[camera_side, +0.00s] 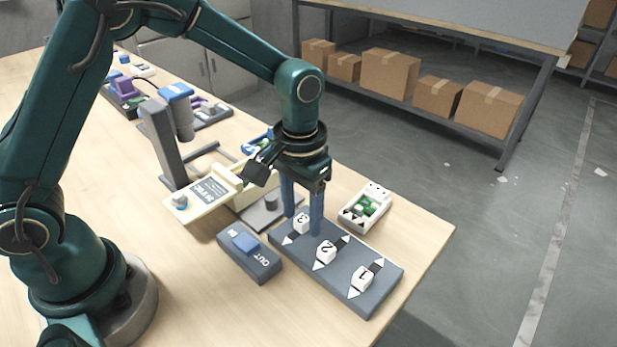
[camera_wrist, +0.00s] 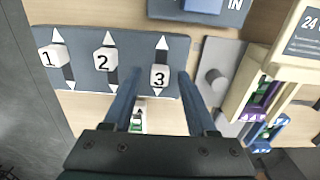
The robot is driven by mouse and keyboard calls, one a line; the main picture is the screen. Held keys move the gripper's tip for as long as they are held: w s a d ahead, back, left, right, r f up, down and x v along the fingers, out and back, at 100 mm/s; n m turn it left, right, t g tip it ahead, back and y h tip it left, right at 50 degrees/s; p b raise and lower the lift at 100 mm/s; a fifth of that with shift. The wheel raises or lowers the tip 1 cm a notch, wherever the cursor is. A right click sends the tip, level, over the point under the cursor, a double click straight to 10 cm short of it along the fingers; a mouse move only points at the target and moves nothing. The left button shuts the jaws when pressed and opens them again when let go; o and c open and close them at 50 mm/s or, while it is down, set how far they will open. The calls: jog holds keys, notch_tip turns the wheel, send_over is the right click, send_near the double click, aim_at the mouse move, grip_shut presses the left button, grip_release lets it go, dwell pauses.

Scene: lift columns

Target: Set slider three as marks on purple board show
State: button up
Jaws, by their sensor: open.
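The grey-blue slider board (camera_side: 345,285) lies near the table's front right edge. It carries three white numbered knobs in slots with white triangles at both ends. Slider three (camera_side: 302,224) is the far knob; in the wrist view (camera_wrist: 159,76) it sits close to its lower triangle. Slider two (camera_wrist: 104,62) is near mid-slot and slider one (camera_wrist: 50,57) is nearer the upper triangle. My gripper (camera_side: 302,222) is open, its blue fingers pointing down on either side of slider three; contact cannot be told. I cannot make out a purple board with marks in either view.
A grey box with a blue button (camera_side: 245,243) sits left of the slider board. A white tray with green pieces (camera_side: 365,208) stands behind it.

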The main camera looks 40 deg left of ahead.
grip_shut()
jog(key=shift+a, duration=0.1)
dwell(1.3)
